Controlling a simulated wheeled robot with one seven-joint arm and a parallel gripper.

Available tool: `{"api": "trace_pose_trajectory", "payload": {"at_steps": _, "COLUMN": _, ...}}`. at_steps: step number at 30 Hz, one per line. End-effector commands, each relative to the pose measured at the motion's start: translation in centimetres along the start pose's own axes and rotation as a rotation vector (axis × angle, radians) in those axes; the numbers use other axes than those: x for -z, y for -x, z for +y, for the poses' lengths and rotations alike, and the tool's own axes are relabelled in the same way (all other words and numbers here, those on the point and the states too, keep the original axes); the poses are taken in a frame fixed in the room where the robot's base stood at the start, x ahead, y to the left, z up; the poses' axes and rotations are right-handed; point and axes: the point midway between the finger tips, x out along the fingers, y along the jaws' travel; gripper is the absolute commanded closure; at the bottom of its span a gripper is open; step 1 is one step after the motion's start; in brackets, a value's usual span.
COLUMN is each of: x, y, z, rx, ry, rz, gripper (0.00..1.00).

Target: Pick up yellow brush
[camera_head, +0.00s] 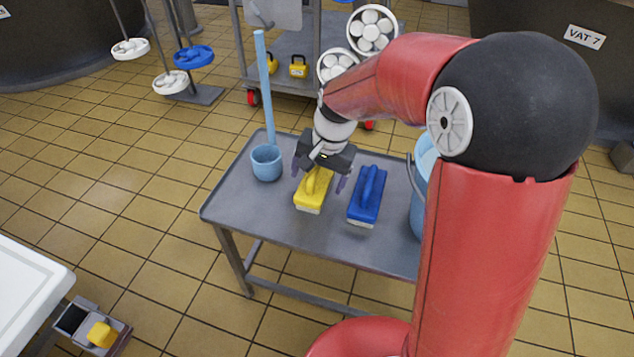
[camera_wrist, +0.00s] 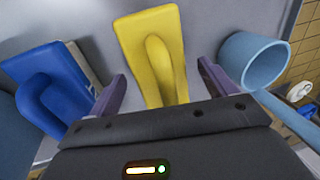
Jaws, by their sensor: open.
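The yellow brush (camera_head: 312,194) lies on the grey table, with its handle up and pale bristles at its near end. In the wrist view the yellow brush (camera_wrist: 151,50) sits between my two purple fingers, its raised handle running toward the gripper body. My gripper (camera_head: 320,178) is open and points down over the brush, one finger to each side. In the wrist view my gripper (camera_wrist: 160,82) shows gaps between both fingers and the brush. The gripper hides the far part of the brush in the head view.
A blue brush (camera_head: 366,196) lies close to the right of the yellow one. A light blue long-handled pot (camera_head: 267,162) stands left. A light blue bucket (camera_head: 418,205) stands at the right, partly behind my arm. The front left of the grey table (camera_head: 232,203) is bare.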

Motion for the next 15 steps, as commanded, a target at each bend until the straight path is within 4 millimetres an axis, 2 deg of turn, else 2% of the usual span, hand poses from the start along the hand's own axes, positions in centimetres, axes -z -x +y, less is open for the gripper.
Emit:
{"api": "trace_pose_trajectory", "payload": {"at_steps": 4, "x": 0.00, "y": 0.05, "z": 0.00, "rx": 0.000, "ry": 0.000, "rz": 0.000, "gripper": 0.19}}
{"api": "trace_pose_trajectory", "payload": {"at_steps": 15, "x": 0.01, "y": 0.07, "z": 0.03, "rx": 0.000, "ry": 0.000, "rz": 0.000, "gripper": 0.67}}
